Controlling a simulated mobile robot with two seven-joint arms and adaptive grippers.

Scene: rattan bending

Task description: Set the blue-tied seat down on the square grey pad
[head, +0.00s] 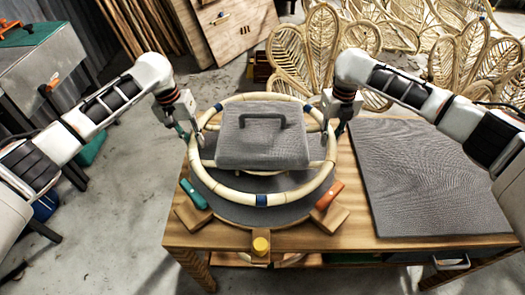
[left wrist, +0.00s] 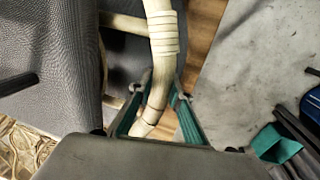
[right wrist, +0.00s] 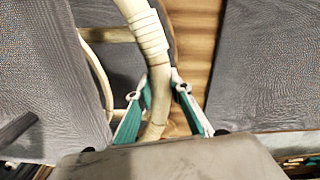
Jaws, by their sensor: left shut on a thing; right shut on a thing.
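The blue-tied seat is a pale rattan ring (head: 234,195) with blue bindings and cross pieces, over the round grey bed at the table's middle. I cannot tell whether it touches that bed. A grey block with a dark handle (head: 262,150) covers much of the ring's middle. My left gripper (head: 187,130) is shut on the ring's left side; the rattan between its fingers shows in the left wrist view (left wrist: 158,85). My right gripper (head: 334,126) is shut on its right side, also seen in the right wrist view (right wrist: 158,85). The square grey pad (head: 430,180) lies bare on the table's right.
The round grey bed (head: 262,214) has wooden blocks around it, with a teal-handled clamp (head: 194,194), an orange-handled one (head: 329,195) and a yellow knob (head: 261,245). Rattan chair backs (head: 315,50) stand behind the table. A grey bench (head: 35,65) is at far left.

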